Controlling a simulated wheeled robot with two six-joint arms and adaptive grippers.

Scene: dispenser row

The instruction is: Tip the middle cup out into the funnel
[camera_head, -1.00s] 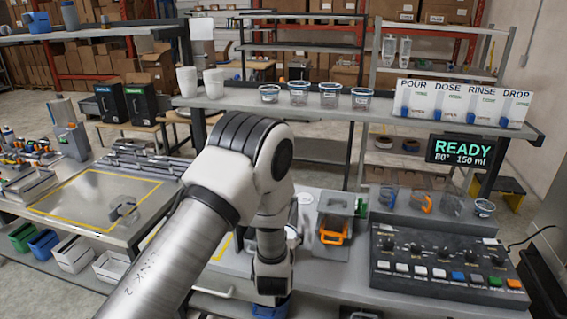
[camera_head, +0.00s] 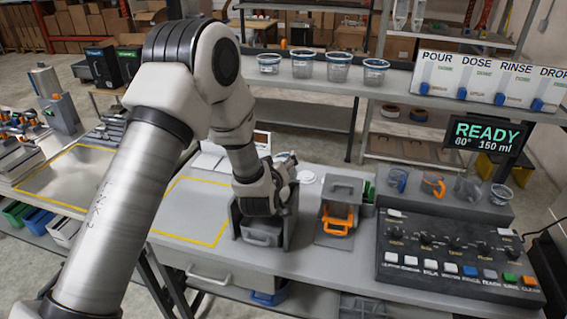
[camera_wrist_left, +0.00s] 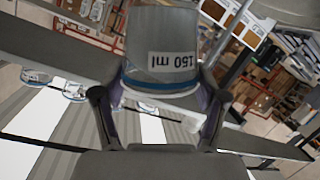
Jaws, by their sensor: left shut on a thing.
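My left gripper (camera_head: 288,166) is over the bench, just above and behind a grey box-like unit (camera_head: 263,232). In the left wrist view its fingers (camera_wrist_left: 160,94) are shut on a greyish translucent cup (camera_wrist_left: 160,40) with a blue band and a "150 ml" label. The label reads upside down in that view. In the head view the wrist hides most of the held cup, so I cannot tell its tilt or contents. I cannot make out the funnel clearly. My right gripper is not in view.
A second grey unit with an orange handle (camera_head: 338,220) stands right of the gripper. Several clear cups (camera_head: 432,186) stand behind the button console (camera_head: 455,257). More blue-rimmed cups (camera_head: 338,67) stand on the shelf. The yellow-outlined bench area (camera_head: 190,210) is clear.

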